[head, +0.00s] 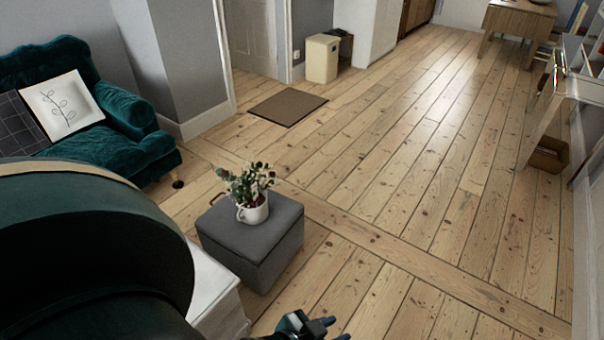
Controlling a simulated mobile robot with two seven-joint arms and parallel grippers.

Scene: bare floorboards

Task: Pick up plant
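The plant (249,185) has dark green leaves and a few dark reddish parts. It stands upright in a white mug-like pot (253,213) on top of a grey cube ottoman (270,243), left of the picture's middle. My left gripper (337,329) shows at the bottom edge, partly cut off. Its two fingertips look apart, with floor showing between them and nothing held. It is nearer to me than the ottoman, to the lower right of the plant and clear of it. My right gripper is not in view.
A green sofa (133,112) with cushions stands at the left. A white low unit (216,290) is close beside the ottoman. A brown doormat (287,107), a beige bin (322,58) and a wooden table (516,20) are farther back. The floorboards right of the ottoman are clear.

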